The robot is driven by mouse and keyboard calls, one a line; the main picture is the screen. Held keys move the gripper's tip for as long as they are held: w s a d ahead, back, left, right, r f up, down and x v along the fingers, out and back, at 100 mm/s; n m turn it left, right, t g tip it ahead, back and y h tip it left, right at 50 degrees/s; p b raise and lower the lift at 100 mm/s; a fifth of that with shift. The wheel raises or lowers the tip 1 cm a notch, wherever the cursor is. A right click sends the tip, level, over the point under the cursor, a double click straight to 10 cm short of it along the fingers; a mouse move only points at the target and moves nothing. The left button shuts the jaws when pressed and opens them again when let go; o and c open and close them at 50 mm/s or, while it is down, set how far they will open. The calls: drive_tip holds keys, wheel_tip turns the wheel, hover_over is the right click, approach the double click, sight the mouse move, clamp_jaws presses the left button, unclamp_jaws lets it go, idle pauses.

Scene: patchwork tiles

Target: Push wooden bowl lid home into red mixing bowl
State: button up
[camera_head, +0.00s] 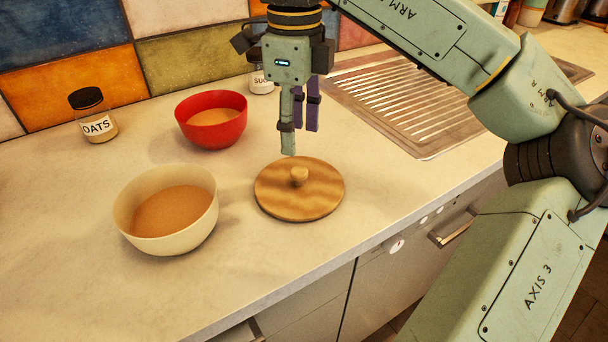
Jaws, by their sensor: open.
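The round wooden bowl lid (276,200) lies flat on the counter, its small knob (299,176) facing up. The red mixing bowl (211,121) stands uncovered behind it and to the left, with a tan filling inside. My gripper (301,143) points down above the back part of the lid, open and empty. Its fingertips look apart from the knob; the exact height is hard to judge. No part of the lid touches the red bowl.
A cream bowl (167,242) with brown filling stands at the front left. An oats jar (94,115) stands at the back left, and a sugar jar (261,78) behind my gripper. A ribbed metal drainboard (410,100) lies to the right. The counter's front edge runs close to the lid.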

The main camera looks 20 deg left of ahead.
sight(299, 171)
wheel_tip(299, 171, down, 3)
drive_tip(key=shift+s+f, duration=0.1)
drive_tip(key=shift+s, duration=0.05)
drive_tip(key=shift+s+d+f+p, duration=0.15)
drive_tip(key=shift+f+p, duration=0.3)
drive_tip(key=shift+f, duration=0.9)
drive_tip(key=shift+w+d+f+p, duration=0.1)
drive_tip(key=shift+f+p, duration=0.3)
drive_tip(key=shift+f, duration=0.9)
drive_tip(key=shift+c, duration=0.3)
clamp_jaws()
